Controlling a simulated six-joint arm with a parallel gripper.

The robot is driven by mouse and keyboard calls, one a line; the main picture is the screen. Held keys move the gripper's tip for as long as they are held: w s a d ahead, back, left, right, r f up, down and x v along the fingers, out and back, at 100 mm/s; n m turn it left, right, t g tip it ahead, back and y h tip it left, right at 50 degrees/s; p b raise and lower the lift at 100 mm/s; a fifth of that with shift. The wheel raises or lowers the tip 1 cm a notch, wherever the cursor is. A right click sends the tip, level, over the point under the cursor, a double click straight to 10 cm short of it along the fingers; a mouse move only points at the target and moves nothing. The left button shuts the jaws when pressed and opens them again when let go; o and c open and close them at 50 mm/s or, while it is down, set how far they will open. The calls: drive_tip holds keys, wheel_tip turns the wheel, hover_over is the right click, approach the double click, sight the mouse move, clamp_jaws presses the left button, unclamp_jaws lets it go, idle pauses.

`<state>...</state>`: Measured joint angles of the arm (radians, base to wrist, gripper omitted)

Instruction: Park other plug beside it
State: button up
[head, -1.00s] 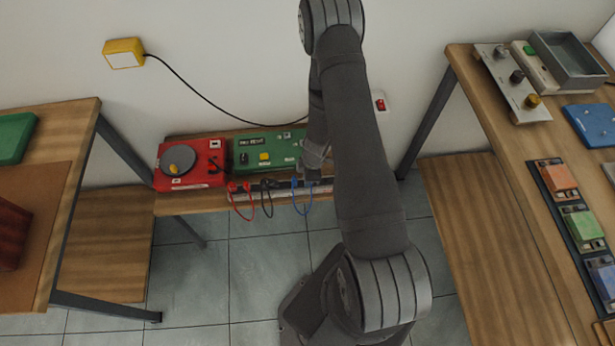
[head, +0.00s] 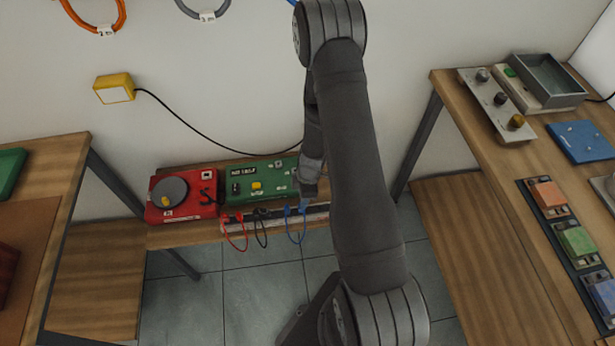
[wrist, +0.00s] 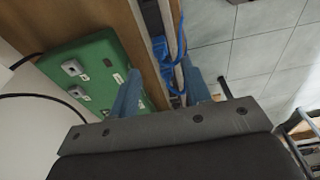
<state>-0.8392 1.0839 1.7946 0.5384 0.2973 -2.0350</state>
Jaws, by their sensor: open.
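A blue lead (head: 297,232) hangs in a loop from the slotted rail (head: 325,212) on the front of the low bench, both its ends at the rail. In the wrist view, a blue plug (wrist: 160,50) sits at the rail, with blue cable (wrist: 181,42) beside it. My gripper (head: 309,190) is over the bench's front edge near the blue lead. In the wrist view its two fingers (wrist: 162,88) are apart, with the rail and blue plug parts beyond and between them. Nothing is visibly gripped. The arm hides the right end of the bench.
A red lead (head: 234,238) and black lead (head: 260,236) hang left of the blue one. A green unit (head: 262,180) and red unit (head: 183,194) stand behind on the bench. Larger workbenches flank it. A yellow wall box (head: 114,88) has a black cable running right.

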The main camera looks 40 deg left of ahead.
wheel_tip(320, 180, up, 16)
drive_tip(key=w+d, duration=0.1)
drive_tip(key=shift+f, duration=0.25)
idle(0.8)
drive_tip(key=shift+f, duration=0.1)
wheel_tip(320, 180, down, 6)
drive_tip(key=shift+f, duration=0.15)
idle(0.5)
wheel_tip(320, 180, up, 7)
drive_tip(key=f, duration=0.7)
drive_tip(key=s+a+f, duration=0.1)
drive_tip(key=f, duration=1.4)
drive_tip(key=shift+s+a+f, duration=0.35)
drive_tip(key=shift+s+f, duration=0.05)
drive_tip(key=shift+r, duration=0.7)
